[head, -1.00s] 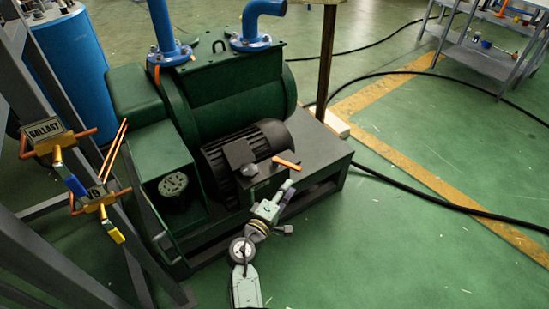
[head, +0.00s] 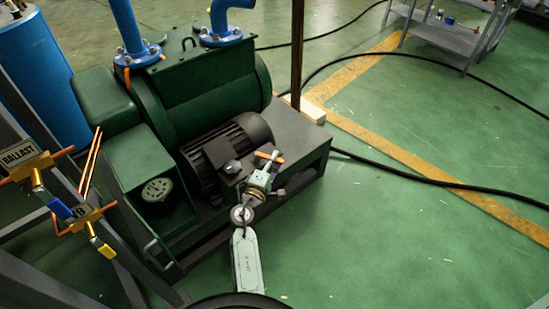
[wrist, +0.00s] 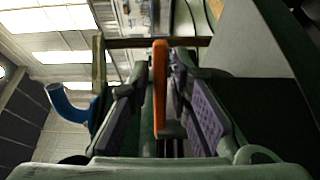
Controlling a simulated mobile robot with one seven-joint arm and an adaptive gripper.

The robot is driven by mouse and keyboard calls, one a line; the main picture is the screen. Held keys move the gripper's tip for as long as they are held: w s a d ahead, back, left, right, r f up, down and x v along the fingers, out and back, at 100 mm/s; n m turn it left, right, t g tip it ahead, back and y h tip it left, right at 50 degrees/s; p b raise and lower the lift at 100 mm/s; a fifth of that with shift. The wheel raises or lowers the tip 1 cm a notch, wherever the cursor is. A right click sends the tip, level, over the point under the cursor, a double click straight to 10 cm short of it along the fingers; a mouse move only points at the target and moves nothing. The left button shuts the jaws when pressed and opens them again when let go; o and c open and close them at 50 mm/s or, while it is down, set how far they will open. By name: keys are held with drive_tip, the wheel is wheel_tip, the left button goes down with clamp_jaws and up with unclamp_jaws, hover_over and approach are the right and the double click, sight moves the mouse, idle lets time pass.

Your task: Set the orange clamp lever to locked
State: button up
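The orange clamp lever (head: 270,157) is on the dark box beside the black motor on the green pump. In the wrist view the lever (wrist: 160,85) stands upright between the two fingers of my gripper (wrist: 163,100). Gaps show between the lever and the finger pads, so my gripper looks open around it without gripping. In the head view my gripper (head: 264,172) is at the lever and covers part of it. The lever's pivot is mostly hidden.
The green pump (head: 215,90) with its black motor (head: 225,150) fills the middle. A black hose (head: 420,182) lies on the open green floor at the right.

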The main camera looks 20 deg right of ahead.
drive_tip(key=shift+w+d, duration=0.2)
drive_tip(key=shift+w, duration=0.05)
drive_tip(key=shift+c, duration=0.4)
clamp_jaws()
